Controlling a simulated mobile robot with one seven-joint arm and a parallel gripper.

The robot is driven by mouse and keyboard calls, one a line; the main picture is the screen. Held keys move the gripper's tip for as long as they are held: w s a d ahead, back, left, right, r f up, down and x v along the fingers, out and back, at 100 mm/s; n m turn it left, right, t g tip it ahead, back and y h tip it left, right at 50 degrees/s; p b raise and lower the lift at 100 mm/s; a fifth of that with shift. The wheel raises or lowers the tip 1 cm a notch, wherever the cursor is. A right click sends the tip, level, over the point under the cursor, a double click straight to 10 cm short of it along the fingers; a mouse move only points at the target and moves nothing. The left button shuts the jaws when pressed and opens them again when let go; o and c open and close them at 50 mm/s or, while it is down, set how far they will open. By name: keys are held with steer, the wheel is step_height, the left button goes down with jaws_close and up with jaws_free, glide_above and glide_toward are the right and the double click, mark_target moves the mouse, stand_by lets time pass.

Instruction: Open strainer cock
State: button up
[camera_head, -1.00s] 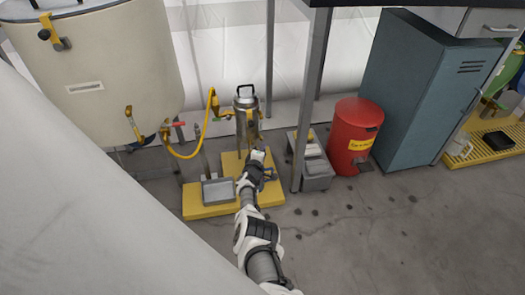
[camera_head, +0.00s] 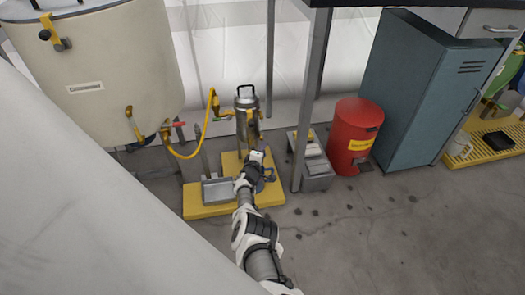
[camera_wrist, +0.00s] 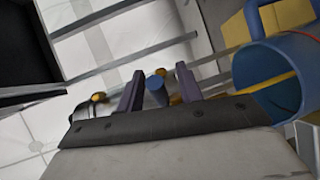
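The strainer is the upright metal canister (camera_head: 246,102) with a black top handle, on a yellow platform (camera_head: 208,208) in the head view. My gripper (camera_head: 256,154) is low in front of it, hiding its lower part. In the wrist view my gripper (camera_wrist: 159,70) has its two dark fingers apart. A blue rounded end (camera_wrist: 156,87) shows in the gap between them, perhaps the cock's handle; no grip on it is visible. The cock itself cannot be made out in the head view.
A blue mug-like vessel (camera_wrist: 285,75) is close right of my fingers. A yellow hose (camera_head: 183,154) runs from the large beige tank (camera_head: 95,75) to the strainer. A grey tray (camera_head: 217,191) is left; a table leg (camera_head: 311,100) and red bin (camera_head: 353,135) are right.

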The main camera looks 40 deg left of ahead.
steer(key=p+v, duration=1.3)
steer(key=shift+s, duration=0.3)
steer(key=shift+d+r, duration=0.1)
steer(key=shift+d, duration=0.05)
steer(key=shift+c, duration=0.2)
